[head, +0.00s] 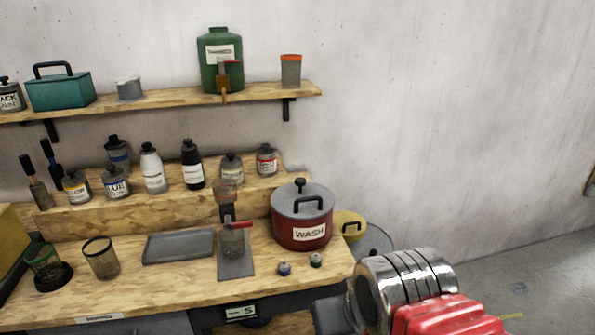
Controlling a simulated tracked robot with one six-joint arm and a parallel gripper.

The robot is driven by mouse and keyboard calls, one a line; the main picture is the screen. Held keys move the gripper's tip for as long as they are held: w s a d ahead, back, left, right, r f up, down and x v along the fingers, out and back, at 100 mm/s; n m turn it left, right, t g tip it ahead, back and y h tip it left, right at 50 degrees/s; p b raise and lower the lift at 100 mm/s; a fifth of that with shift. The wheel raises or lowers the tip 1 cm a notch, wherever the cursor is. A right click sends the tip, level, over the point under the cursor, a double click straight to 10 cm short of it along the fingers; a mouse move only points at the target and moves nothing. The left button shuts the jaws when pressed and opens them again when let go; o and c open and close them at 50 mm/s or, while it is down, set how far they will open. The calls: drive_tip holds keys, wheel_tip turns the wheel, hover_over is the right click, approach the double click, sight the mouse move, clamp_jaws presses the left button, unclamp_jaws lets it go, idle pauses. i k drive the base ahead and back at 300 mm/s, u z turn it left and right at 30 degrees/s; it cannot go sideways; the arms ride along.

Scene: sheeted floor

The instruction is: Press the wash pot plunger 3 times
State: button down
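The wash pot (314,236) is a red pot with a white WASH label, standing upright at the right end of the wooden bench. It has a grey lid (290,201) with a dark handle at the front. A small dark knob (299,182) stands up on the lid; I cannot tell if this is the plunger. Chrome and red parts of my arm show at the lower right, in front of and to the right of the pot. My gripper's fingers are not visible.
Two small pots (284,268) sit in front of the wash pot. A yellow object (349,224) is behind it at right. A grey tray (180,246) and a stand with a red lever (236,225) are to its left. Bottles line the raised step (130,215). A shelf (180,103) hangs above.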

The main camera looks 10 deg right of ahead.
sight(300, 181)
drive_tip(key=u, duration=0.4)
drive_tip(key=i, duration=0.85)
drive_tip(key=u, duration=0.55)
